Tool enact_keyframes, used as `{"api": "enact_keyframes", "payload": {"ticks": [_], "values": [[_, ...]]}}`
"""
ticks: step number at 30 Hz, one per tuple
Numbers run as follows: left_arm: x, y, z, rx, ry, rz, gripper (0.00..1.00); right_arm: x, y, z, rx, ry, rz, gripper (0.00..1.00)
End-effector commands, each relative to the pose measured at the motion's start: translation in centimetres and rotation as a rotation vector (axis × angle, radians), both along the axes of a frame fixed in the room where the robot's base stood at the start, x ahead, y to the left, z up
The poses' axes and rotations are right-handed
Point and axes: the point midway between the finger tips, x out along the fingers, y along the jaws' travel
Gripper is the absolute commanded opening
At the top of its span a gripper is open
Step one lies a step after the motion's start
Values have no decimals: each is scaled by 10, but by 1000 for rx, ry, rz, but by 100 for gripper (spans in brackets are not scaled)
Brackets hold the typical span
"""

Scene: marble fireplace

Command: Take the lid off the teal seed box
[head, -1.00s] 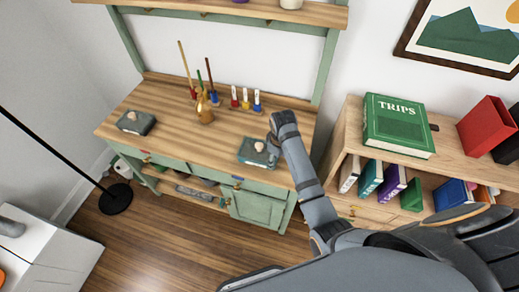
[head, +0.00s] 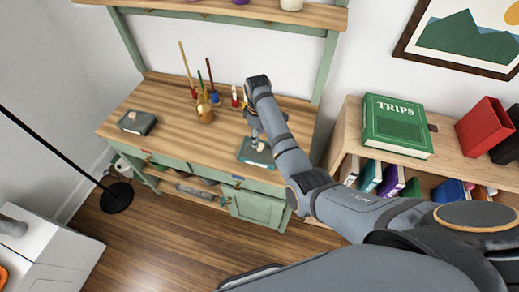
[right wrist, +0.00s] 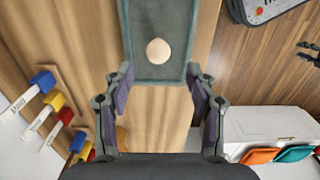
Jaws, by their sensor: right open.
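The teal seed box (head: 246,158) stands near the front right of the wooden desk. Its lid (right wrist: 174,18) is on it, with a round pale knob (right wrist: 158,51) in the middle. My right gripper (head: 256,134) is above the box in the head view and partly hides it. In the right wrist view my right gripper (right wrist: 158,78) is open and empty. Its fingertips are near the box's lower edge in the picture, and the knob lies beyond them. I cannot tell the height between fingers and lid. My left gripper does not show clearly in either view.
A second, darker box (head: 137,123) with a pale knob sits at the desk's left. The desk (head: 185,140) is bare between the boxes. A bookcase (head: 350,125) stands at the right.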

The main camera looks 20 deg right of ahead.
Motion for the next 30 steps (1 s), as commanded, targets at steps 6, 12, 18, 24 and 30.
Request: {"api": "enact_keyframes", "payload": {"ticks": [6, 12, 18, 24, 30], "values": [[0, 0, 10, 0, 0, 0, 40, -1, -6, -32, -1, 4, -1, 57], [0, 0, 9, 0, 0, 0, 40, 0, -6, -51, 1, 1, -1, 57], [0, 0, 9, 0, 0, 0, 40, 0, -6, -51, 0, 0, -1, 54], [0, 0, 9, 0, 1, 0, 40, 0, -5, -51, 0, 0, -1, 27], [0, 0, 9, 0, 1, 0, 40, 0, -5, -51, 1, 1, -1, 0]]}}
